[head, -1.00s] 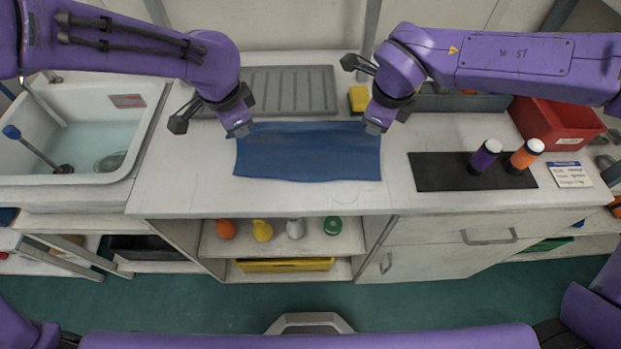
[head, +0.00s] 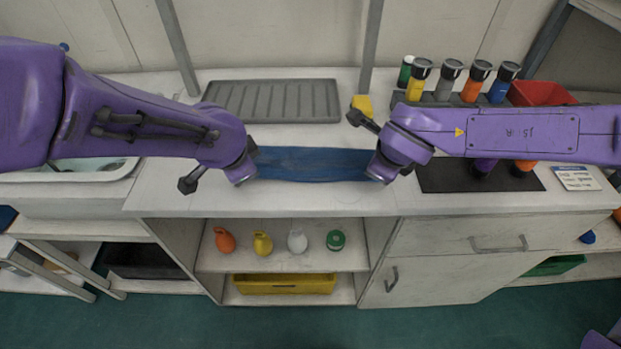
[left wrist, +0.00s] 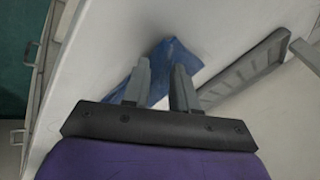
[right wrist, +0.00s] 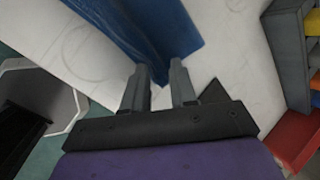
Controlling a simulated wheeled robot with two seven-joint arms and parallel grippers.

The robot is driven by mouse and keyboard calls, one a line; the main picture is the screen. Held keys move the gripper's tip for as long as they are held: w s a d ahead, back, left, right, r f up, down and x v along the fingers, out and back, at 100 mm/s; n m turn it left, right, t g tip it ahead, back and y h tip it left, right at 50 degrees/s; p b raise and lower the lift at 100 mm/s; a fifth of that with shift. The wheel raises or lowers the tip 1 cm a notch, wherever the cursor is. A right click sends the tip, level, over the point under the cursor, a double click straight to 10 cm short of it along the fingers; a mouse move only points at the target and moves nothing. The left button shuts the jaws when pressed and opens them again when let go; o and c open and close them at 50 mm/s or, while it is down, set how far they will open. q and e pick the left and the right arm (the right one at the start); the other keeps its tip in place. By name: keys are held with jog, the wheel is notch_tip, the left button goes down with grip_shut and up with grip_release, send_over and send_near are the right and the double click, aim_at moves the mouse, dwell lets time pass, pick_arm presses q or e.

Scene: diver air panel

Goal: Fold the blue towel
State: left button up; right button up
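The blue towel (head: 312,164) lies on the white counter as a long narrow strip, folded over along its length. My left gripper (head: 243,177) is low at the strip's left end, and my right gripper (head: 380,174) is low at its right end. In the left wrist view, the fingers stand apart at the towel (left wrist: 172,52), with white counter showing between them. In the right wrist view, the fingers are also apart at the towel's end (right wrist: 150,30). The arms partly hide both towel ends in the head view.
A grey ribbed tray (head: 272,101) and a yellow sponge (head: 362,104) lie behind the towel. A black mat (head: 445,178) with two bottles, partly behind my right arm, is at right. A bottle rack stands behind it. The sink is at left. Counter in front is clear.

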pick_arm(q)
jog(key=shift+o, duration=1.1)
jog(key=shift+s+r, duration=0.1)
jog(key=shift+s, duration=0.1)
pick_arm(e)
jog(key=shift+o, duration=1.2)
jog(key=shift+s+r, duration=0.1)
jog(key=shift+s, duration=0.05)
pick_arm(q)
jog(key=shift+w, duration=0.1)
jog(key=shift+w+v, duration=0.2)
jog(key=shift+v, duration=1)
pick_arm(e)
jog(key=shift+s+r, duration=0.25)
jog(key=shift+r, duration=0.85)
pick_arm(q)
jog(key=s+v, duration=0.1)
jog(key=v, duration=0.7)
jog(key=shift+s, duration=0.25)
pick_arm(e)
jog(key=s+v, duration=0.1)
jog(key=v, duration=0.7)
jog(key=shift+s, duration=0.25)
